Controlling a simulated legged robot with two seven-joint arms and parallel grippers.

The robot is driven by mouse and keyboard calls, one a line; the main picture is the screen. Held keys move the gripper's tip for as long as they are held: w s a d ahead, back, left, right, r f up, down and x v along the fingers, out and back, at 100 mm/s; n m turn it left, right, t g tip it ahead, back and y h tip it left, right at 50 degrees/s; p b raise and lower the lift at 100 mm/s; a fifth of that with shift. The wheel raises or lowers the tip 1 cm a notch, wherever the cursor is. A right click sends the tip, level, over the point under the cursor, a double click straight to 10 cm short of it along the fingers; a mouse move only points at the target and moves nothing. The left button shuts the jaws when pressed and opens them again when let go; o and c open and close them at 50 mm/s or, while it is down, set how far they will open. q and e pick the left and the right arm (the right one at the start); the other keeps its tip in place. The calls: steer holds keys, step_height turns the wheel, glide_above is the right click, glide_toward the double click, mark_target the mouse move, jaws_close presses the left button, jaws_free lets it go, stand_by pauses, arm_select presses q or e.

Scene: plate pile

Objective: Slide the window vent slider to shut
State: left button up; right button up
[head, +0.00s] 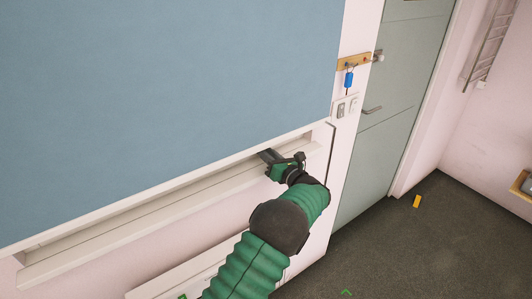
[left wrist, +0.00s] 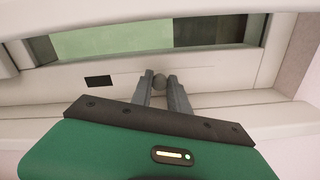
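The vent is a long pale slot (head: 150,205) below a large blue panel, running from the lower left to the middle of the head view. In the left wrist view its opening shows green and dark sections (left wrist: 140,38). My left gripper (head: 268,156) is at the right end of the slot. My right gripper is not in view.
A blue key tag (head: 349,79) hangs from a wooden rack right of the blue panel (head: 170,90), above light switches (head: 346,106). A grey-green door (head: 390,110) is further right. A yellow object (head: 417,201) lies on the dark floor.

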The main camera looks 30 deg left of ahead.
arm_select(q)
steer(key=shift+d, duration=0.1)
jaws_close()
stand_by(0.9)
